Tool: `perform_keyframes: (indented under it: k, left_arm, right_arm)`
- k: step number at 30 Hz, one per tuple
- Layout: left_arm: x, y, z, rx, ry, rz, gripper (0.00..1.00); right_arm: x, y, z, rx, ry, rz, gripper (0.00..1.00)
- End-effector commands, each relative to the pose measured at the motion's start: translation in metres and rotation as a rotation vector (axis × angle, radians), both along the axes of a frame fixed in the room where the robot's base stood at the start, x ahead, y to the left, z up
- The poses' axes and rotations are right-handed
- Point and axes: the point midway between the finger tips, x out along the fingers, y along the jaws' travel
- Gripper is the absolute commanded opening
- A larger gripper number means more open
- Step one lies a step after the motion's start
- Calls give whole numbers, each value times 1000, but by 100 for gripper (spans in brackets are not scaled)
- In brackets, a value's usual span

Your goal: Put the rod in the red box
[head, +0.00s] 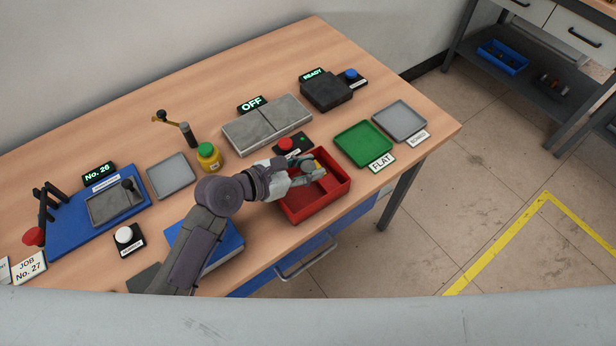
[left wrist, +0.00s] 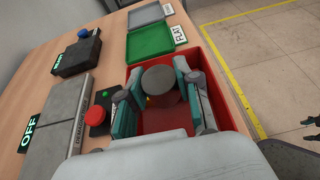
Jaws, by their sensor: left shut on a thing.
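The red box (head: 326,204) stands at the table's front edge, and it also shows in the left wrist view (left wrist: 226,105). My left gripper (head: 316,171) is over the box, with its fingers low within the outline of its rim. In the left wrist view it is shut on the rod (left wrist: 160,79), whose round grey end faces the camera between the teal-padded fingers. The rod's lower part is hidden, so I cannot tell whether it touches the box floor. A dark, cut-off shape at that view's right edge may be my right gripper.
A green tray (head: 363,144) marked FLAT and a grey tray (head: 400,121) stand to the right of the box. A red button (head: 286,144) and a grey block device (head: 266,124) marked OFF lie behind it. A blue box (head: 222,250) is left of it.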

Motion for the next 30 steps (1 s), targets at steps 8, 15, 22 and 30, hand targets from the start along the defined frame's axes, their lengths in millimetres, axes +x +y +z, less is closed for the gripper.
perform_keyframes:
  k: [8, 15, 22, 30]
  left_arm:
    - [0, 1, -37, 1, 2, 0, 0]
    - [0, 0, -39, 0, 0, 0, 0]
    - [0, 0, -44, 0, 2, 1, 0]
    - [-2, 0, -55, 4, 7, -1, 0]
  right_arm:
    - [-3, 3, -7, 3, 5, -1, 50]
    - [-4, 3, -7, 4, 7, -1, 50]
    - [-4, 3, -7, 4, 7, -1, 50]
    - [-5, 3, -8, 3, 7, -1, 50]
